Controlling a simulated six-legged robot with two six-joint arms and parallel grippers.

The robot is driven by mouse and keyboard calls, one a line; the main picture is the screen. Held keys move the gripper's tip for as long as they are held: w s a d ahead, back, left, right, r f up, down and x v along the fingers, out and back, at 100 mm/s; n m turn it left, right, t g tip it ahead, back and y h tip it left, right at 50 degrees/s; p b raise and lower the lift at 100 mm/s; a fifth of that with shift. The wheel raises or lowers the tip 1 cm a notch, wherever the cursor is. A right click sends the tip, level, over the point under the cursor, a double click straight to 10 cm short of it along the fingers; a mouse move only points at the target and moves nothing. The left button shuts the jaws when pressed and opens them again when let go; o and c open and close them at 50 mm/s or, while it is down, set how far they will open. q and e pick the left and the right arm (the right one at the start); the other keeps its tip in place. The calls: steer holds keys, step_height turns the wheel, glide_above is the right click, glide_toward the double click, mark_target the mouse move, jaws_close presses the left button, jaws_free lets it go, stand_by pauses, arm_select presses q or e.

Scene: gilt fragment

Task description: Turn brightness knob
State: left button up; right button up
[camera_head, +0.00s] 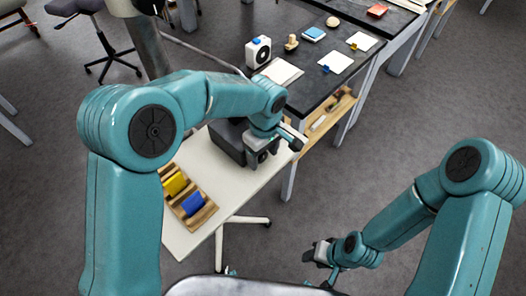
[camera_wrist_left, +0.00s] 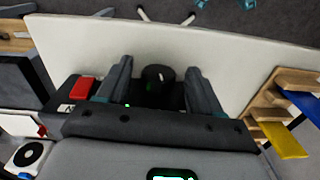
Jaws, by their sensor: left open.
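A dark box-shaped device (camera_head: 228,140) stands on the white table, partly hidden behind my left arm. In the left wrist view a round black knob (camera_wrist_left: 157,76) sits between the fingers of my left gripper (camera_wrist_left: 160,70). The fingers are open, one on each side of it; I cannot tell whether they touch it. A red part (camera_wrist_left: 82,88) shows beside the left finger. In the head view my left gripper (camera_head: 291,139) is at the device's right side, and the knob is hidden there. My right gripper (camera_head: 312,253) is low, away from the table, its fingers too small to read.
The white table (camera_head: 185,237) also bears a wooden rack (camera_head: 203,217) with a yellow and a blue piece. Behind it a black bench (camera_head: 300,88) holds a white dial box (camera_head: 258,51), papers and small items. A stool (camera_head: 105,50) stands on the open grey floor.

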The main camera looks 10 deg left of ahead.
arm_select(q)
steer(key=shift+w, duration=0.15)
steer(key=shift+a, duration=0.1)
steer(key=shift+c, duration=1.2)
steer(key=c, duration=0.8)
steer(key=g+p, duration=0.1)
steer(key=g+y+p, duration=0.1)
steer(key=p, duration=0.1)
steer(key=shift+w+d+r+y, duration=0.15)
steer(key=shift+d+r+y, duration=0.05)
steer(key=shift+d+y, duration=0.1)
steer(key=shift+f+g+y+p, duration=0.2)
steer(key=shift+g+y+p, duration=0.3)
steer(key=shift+g+p, duration=0.15)
steer(key=o, duration=1)
steer(key=shift+o, duration=0.2)
